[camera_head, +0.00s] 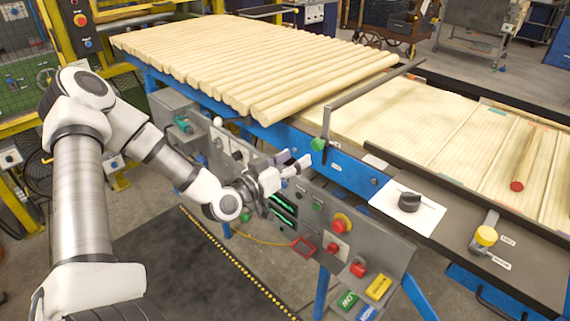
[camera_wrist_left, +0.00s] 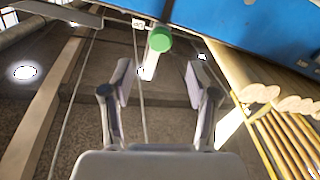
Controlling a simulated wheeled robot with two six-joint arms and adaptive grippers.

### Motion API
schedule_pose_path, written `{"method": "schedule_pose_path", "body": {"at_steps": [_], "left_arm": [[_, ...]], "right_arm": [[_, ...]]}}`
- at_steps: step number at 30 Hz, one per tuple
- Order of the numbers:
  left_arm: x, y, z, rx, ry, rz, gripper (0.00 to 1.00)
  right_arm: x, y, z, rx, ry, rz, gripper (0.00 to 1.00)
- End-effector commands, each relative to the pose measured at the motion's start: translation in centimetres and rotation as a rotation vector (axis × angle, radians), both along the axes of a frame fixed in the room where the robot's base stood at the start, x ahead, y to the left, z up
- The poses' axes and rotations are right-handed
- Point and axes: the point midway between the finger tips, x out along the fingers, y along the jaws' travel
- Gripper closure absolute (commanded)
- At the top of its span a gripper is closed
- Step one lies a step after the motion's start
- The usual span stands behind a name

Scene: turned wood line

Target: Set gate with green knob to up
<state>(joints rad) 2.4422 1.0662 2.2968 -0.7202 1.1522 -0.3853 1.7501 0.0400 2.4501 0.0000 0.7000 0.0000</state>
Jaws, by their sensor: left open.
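The green knob (camera_head: 318,144) sits on the blue rail at the near end of the gate. The gate is a grey bar (camera_head: 375,82) that rises from beside the knob and then runs across the line, past the end of the row of wooden rods (camera_head: 260,65). In the left wrist view the green knob (camera_wrist_left: 159,39) is ahead of the fingers and roughly between them, on a pale stem. My left gripper (camera_head: 300,163) is open and empty, just below and left of the knob, apart from it. My right gripper is not in view.
A control panel (camera_head: 385,245) with red buttons and switches is below my left gripper. A black knob (camera_head: 409,201) on a white plate and a yellow-knobbed lever (camera_head: 486,236) are to the right.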

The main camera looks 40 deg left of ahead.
Motion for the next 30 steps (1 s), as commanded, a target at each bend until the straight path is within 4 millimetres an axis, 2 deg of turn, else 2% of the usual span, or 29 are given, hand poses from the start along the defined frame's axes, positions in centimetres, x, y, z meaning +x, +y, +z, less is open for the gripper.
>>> {"method": "schedule_pose_path", "body": {"at_steps": [4, 10, 30], "left_arm": [[-1.6, 0.7, 0.0, -0.005, 0.003, 0.017, 0.41], [-2.8, 0.4, 0.0, -0.003, 0.000, 0.006, 0.41], [-3.1, 0.2, -0.3, 0.001, 0.006, 0.000, 0.41]], "right_arm": [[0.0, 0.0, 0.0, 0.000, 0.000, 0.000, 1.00], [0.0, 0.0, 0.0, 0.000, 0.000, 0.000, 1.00], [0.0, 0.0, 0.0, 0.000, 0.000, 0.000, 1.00]]}}
